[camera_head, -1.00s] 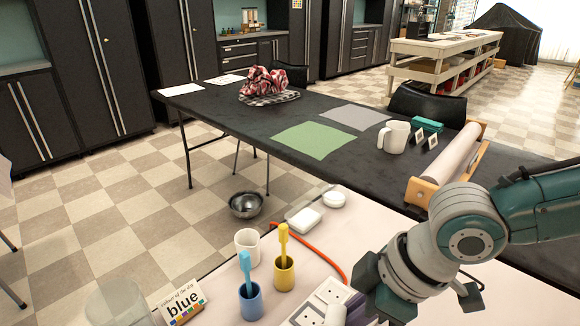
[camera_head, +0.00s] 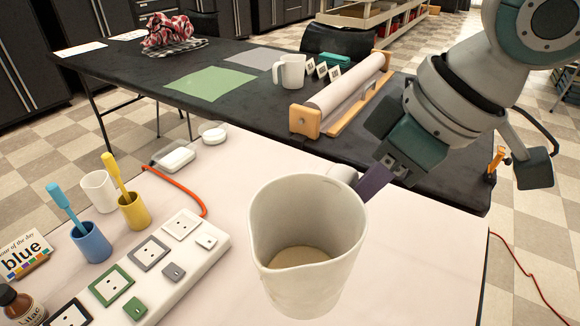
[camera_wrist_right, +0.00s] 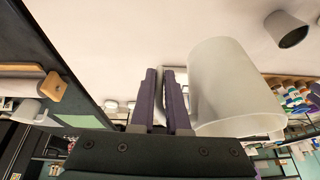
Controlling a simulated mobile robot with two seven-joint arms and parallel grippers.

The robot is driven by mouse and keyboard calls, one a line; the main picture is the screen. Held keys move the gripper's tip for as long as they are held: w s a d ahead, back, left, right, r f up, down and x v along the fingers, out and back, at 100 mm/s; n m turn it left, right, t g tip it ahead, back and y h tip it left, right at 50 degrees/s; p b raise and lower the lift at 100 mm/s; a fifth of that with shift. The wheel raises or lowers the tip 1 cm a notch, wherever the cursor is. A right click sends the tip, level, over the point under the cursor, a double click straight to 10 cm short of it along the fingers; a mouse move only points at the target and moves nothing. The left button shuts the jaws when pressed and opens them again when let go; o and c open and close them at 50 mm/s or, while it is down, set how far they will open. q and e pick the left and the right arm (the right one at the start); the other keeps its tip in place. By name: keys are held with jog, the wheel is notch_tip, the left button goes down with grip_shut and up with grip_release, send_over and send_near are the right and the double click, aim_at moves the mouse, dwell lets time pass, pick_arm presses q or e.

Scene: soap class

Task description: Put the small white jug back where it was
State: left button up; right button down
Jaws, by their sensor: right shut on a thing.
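A white jug (camera_head: 308,225) with a pouring lip hangs large in the foreground of the head view, upright, with a beige patch inside at the bottom. My right gripper (camera_head: 368,183) is at its right side, its purple fingers shut on the jug's handle. In the right wrist view the jug (camera_wrist_right: 232,90) is just right of the shut fingers (camera_wrist_right: 163,95); the gripped part is mostly hidden. A second white jug or mug (camera_head: 291,71) with a handle stands on the black table (camera_head: 110,75). My left gripper is not in view.
The pale near table (camera_head: 430,245) has clear room right of the held jug. At left are a power strip (camera_head: 150,262), a blue cup (camera_head: 91,243), a yellow cup (camera_head: 134,212) and a white cup (camera_head: 99,190). A paper roller (camera_head: 345,88) and a green mat (camera_head: 210,83) lie beyond.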

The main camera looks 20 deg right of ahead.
jog(key=shift+f+b, duration=1.95)
jog(key=shift+f, duration=5.75)
jog(key=c, duration=0.9)
grip_release()
